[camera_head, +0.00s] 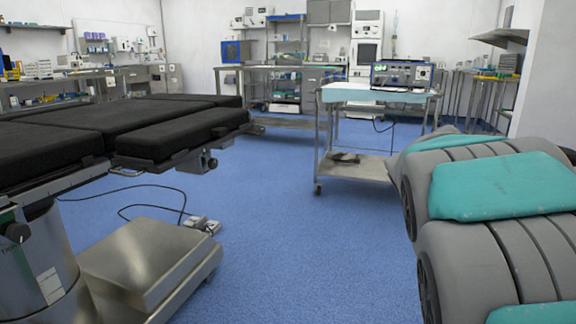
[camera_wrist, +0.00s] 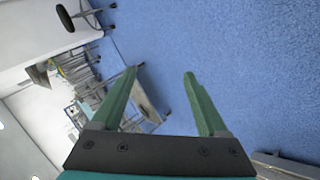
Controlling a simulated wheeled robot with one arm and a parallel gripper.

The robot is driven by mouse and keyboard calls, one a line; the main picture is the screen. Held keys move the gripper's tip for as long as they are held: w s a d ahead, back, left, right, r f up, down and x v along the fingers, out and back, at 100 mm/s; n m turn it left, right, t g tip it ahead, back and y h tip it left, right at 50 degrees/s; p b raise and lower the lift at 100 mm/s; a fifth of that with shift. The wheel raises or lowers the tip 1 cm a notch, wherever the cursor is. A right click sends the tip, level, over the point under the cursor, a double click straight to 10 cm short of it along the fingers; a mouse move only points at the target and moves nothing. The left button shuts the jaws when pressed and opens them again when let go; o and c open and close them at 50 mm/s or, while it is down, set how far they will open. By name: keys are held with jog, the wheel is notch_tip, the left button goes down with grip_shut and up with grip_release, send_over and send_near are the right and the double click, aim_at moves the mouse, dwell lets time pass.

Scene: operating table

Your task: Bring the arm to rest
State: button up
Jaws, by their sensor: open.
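My gripper (camera_wrist: 163,74) shows in the wrist view with its two green fingers spread apart. Nothing is between the fingers; blue floor and part of the room show beyond them. The wrist view is tilted on its side. In the head view, large grey rounded segments with teal pads, which look like my own arm, fill the right edge. The gripper itself is not seen in the head view.
A black-padded operating table (camera_head: 95,128) with a steel base (camera_head: 150,262) stands at the left. A pedal (camera_head: 203,224) with a cable lies on the floor. A steel cart (camera_head: 355,170) bears a device (camera_head: 402,74). Blue floor (camera_head: 290,235) is clear between them.

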jog(key=s+a+f+m+g+y, duration=0.25)
jog(key=s+a+f, duration=0.35)
jog(key=s, duration=0.6)
jog(key=s+a+f+m+g+y, duration=0.1)
jog(key=s+a+f+g+y, duration=0.3)
jog(key=s, duration=0.9)
jog(key=s+a+f+m+g, duration=0.2)
jog(key=s+a+f, duration=0.6)
jog(key=s, duration=0.4)
notch_tip(320, 180, up, 16)
jog(key=p, duration=1.5)
jog(key=shift+a, duration=0.4)
